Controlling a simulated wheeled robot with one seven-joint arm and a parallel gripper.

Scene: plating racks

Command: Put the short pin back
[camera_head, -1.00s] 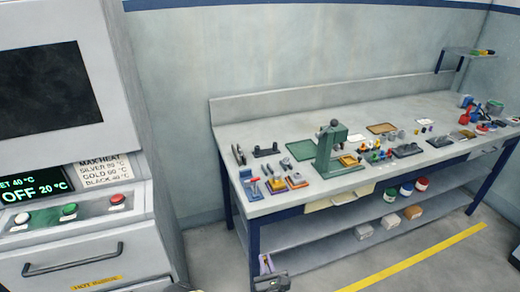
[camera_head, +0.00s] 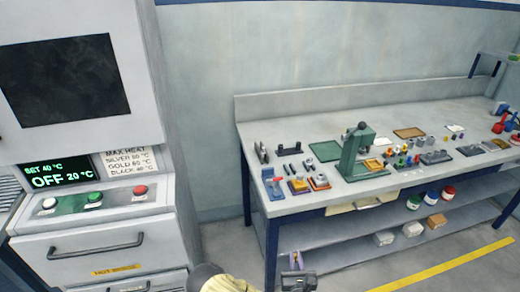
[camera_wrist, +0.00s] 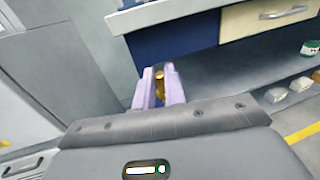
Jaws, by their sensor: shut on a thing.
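My gripper (camera_wrist: 159,78), with pale purple fingers, is shut on a small gold-coloured pin (camera_wrist: 160,84) in the wrist view. The fingers hide part of the pin, so its full length cannot be told. In the head view my gripper (camera_head: 296,261) is low in front of the bench's left end, below the worktop, and the pin is too small to make out. Small racks and fixtures stand on the bench's left part, among them a dark rack (camera_head: 289,150) and an orange-and-blue fixture (camera_head: 298,187). The pin's own place cannot be told.
The workbench (camera_head: 345,100) has a green press (camera_head: 352,155), a green mat (camera_head: 325,151) and several small parts on top. Tubs and boxes stand on its lower shelf (camera_head: 340,235). An oven cabinet (camera_head: 100,220) with a display reading OFF 20 °C stands at left.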

